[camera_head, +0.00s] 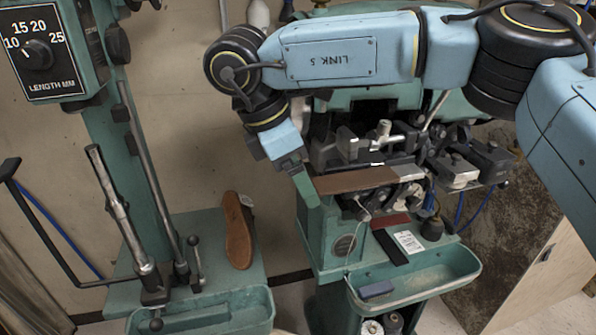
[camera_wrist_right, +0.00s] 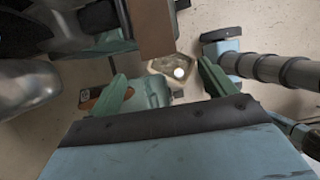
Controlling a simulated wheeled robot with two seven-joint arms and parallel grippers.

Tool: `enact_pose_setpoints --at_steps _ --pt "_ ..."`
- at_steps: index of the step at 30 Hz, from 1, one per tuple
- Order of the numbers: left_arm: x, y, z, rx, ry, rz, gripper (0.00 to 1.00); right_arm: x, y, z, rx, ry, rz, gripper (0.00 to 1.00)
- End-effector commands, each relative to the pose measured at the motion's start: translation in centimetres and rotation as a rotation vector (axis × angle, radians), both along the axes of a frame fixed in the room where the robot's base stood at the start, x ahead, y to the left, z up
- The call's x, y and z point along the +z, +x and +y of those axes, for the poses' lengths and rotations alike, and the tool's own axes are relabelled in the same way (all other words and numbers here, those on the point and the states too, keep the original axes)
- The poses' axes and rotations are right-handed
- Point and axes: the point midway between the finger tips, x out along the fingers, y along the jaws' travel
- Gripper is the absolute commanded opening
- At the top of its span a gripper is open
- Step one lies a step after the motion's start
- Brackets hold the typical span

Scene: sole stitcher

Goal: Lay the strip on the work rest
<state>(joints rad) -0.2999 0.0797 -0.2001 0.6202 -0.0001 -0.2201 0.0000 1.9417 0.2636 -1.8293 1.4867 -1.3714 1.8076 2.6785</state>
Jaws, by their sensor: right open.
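A flat brown strip (camera_head: 355,181) lies across the front of the stitching machine, below its metal head parts. The work rest under it is mostly hidden, so I cannot tell how fully the strip rests on it. In the right wrist view the brown strip (camera_wrist_right: 154,28) extends from the top edge to just beyond the fingers. My right gripper (camera_head: 305,188) is at the strip's left end, with its green fingers pointing down. Its fingers stand apart in the wrist view (camera_wrist_right: 164,85), with no strip seen between them. My left gripper is not in view.
A brown shoe sole (camera_head: 238,230) stands on the left machine's green base. Below the strip are a dark red piece (camera_head: 390,220), a black block (camera_head: 389,247) and a white tag (camera_head: 408,241). A green tray (camera_head: 425,291) holds a blue-grey block (camera_head: 377,290).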

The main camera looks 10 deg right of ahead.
Motion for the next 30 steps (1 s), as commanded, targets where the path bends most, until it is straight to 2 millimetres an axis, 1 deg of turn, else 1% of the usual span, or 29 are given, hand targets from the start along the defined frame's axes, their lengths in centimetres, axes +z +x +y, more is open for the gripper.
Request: enact_pose_setpoints --at_steps 4,7,15,21,25,30 --pt "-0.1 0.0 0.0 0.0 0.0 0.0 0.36 0.7 0.0 0.3 0.0 0.001 -0.002 0.83" --pt "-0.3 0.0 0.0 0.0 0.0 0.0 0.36 2.1 0.0 0.9 0.001 0.0 -0.004 0.83" --pt "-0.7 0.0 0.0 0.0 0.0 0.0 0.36 7.7 -0.1 3.3 0.0 0.001 -0.004 0.83" --pt "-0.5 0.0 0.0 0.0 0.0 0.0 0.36 11.1 -0.1 4.6 -0.001 0.0 -0.003 0.83" --pt "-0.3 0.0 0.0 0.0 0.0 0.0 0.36 12.1 -0.2 5.0 -0.001 0.0 -0.001 0.83" --pt "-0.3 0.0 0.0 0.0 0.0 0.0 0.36 12.4 -0.2 5.1 0.0 0.0 0.001 0.83"
